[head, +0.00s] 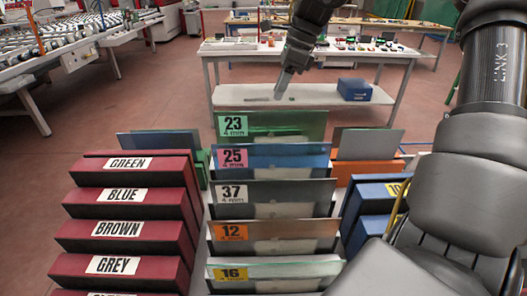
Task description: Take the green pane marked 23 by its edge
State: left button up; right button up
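The green pane marked 23 (290,124) stands upright at the back of the middle row of panes, its label at the left of its face. Its top edge is uncovered. My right gripper (279,92) hangs pointing down above that edge, right of the label in the head view. A small gap shows between the fingertips and the pane, and nothing is seen held. The fingers appear as one narrow grey shape, so their opening cannot be made out. My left gripper is not in view.
In front of it stand panes marked 25 (290,157), 37 (295,191), 12 (300,229) and 16 (300,268). Dark red slots labelled by colour (120,175) stand at left. Behind are a workbench (225,52) and a blue bin (354,90). Roller conveyors are far left.

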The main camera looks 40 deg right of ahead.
aim_at(268, 124)
jog(key=shift+s+a+f+n+g+h, duration=0.2)
jog(key=shift+s+a+n+g+h, duration=0.1)
jog(key=shift+s+h, duration=0.2)
jog(key=shift+x, duration=2.75)
jog(key=p+x, duration=0.1)
jog(key=x, duration=0.4)
jog(key=shift+w+f+p, duration=0.1)
jog(key=shift+w+p, duration=0.15)
jog(key=shift+p, duration=0.1)
jog(key=shift+s+a, duration=0.1)
jog(key=shift+c, duration=0.6)
grip_shut()
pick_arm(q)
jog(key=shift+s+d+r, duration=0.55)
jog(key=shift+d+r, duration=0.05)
